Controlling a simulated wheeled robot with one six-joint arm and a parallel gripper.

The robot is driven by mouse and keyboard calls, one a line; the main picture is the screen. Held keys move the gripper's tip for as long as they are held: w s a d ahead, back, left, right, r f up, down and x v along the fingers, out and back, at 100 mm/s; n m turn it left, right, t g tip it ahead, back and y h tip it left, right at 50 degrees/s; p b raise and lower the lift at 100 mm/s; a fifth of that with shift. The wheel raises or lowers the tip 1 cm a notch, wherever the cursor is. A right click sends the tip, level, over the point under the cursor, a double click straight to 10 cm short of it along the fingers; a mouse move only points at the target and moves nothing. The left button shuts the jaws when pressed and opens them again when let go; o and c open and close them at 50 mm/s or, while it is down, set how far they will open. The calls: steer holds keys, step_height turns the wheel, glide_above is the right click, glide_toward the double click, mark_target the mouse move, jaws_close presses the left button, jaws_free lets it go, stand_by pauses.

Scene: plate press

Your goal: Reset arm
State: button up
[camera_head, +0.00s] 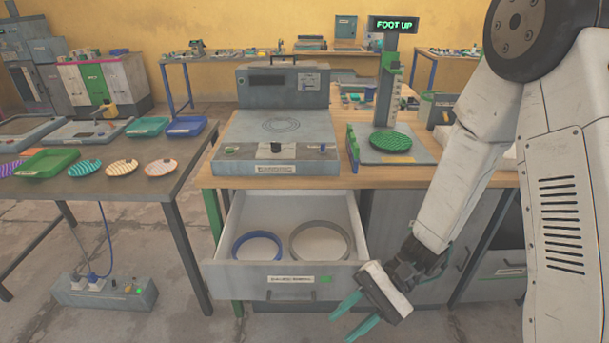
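My gripper (355,317) hangs at the lower right, in front of the open drawer (285,273). Its two teal fingers are spread apart with nothing between them. My white arm comes down from the right edge of the view. The drawer is pulled out under the wooden workbench and holds a blue ring (237,250) and a grey ring (346,247). A grey press-like machine (275,150) stands on the bench above it. To its right, a device with a green-lit "FOOT UP" display (394,25) has a green patterned disc (389,141) on its base.
A dark table (100,195) at the left carries a green tray (46,163), a blue tray (185,126) and several patterned plates (121,167). A power strip (105,291) with cables lies on the floor below. Open floor (150,240) shows between the table and the bench.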

steer(key=s+d+r+n+t+h, duration=0.2)
steer(key=d+r+h, duration=0.4)
steer(key=d+r, duration=0.3)
steer(key=s+d+r+n+t+h, duration=0.2)
steer(key=s+d+r+t+h, duration=0.2)
steer(key=d+r, duration=0.5)
step_height(320, 180, up, 4)
steer(key=t+h, duration=0.2)
steer(key=t, duration=0.1)
steer(key=shift+s+d+n+t, duration=0.15)
steer(key=shift+s+n+t, duration=0.15)
steer(key=shift+s+n, duration=0.1)
